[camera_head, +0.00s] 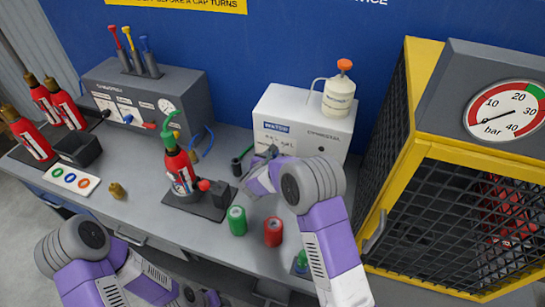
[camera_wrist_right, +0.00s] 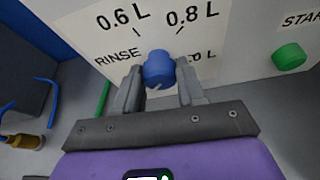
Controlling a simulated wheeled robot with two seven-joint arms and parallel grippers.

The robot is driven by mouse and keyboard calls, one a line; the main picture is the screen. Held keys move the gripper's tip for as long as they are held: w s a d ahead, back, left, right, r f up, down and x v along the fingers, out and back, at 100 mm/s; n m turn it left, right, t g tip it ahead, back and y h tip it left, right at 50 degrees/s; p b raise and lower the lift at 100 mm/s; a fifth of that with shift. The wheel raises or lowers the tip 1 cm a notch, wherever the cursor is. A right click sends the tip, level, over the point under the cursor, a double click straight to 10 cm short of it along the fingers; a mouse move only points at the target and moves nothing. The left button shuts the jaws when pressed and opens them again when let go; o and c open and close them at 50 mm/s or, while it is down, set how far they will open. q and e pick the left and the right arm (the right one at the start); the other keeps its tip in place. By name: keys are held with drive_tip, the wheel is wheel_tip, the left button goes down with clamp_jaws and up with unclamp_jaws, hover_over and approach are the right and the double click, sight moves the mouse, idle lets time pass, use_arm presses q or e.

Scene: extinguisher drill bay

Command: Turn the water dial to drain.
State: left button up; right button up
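The blue water dial (camera_wrist_right: 158,68) is on the white machine's front panel, between the two fingers of my right gripper (camera_wrist_right: 160,85) in the right wrist view. A finger lies close on each side; I cannot tell whether they touch it. A white mark shows at the dial's lower edge. The labels 0.6 L, 0.8 L and RINSE are readable; one at lower right is partly covered, and no drain label is visible. In the head view my right gripper (camera_head: 262,165) is at the front of the white machine (camera_head: 305,115). My left arm is at bottom left, its fingers unclear.
A green START button (camera_wrist_right: 289,57) is right of the dial. A red extinguisher (camera_head: 180,170) stands on a stand left of my right gripper. Green (camera_head: 237,220) and red (camera_head: 273,232) cans stand near the bench's front. A yellow-framed cage (camera_head: 400,140) bounds the right.

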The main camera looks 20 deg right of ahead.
drive_tip(key=shift+c, duration=1.4)
drive_tip(key=shift+n, duration=0.4)
drive_tip(key=o, duration=1)
drive_tip(key=shift+o, duration=0.2)
drive_tip(key=v, duration=0.7)
drive_tip(key=shift+a+r+p, duration=0.15)
drive_tip(key=shift+a+p, duration=0.15)
drive_tip(key=shift+s, duration=0.15)
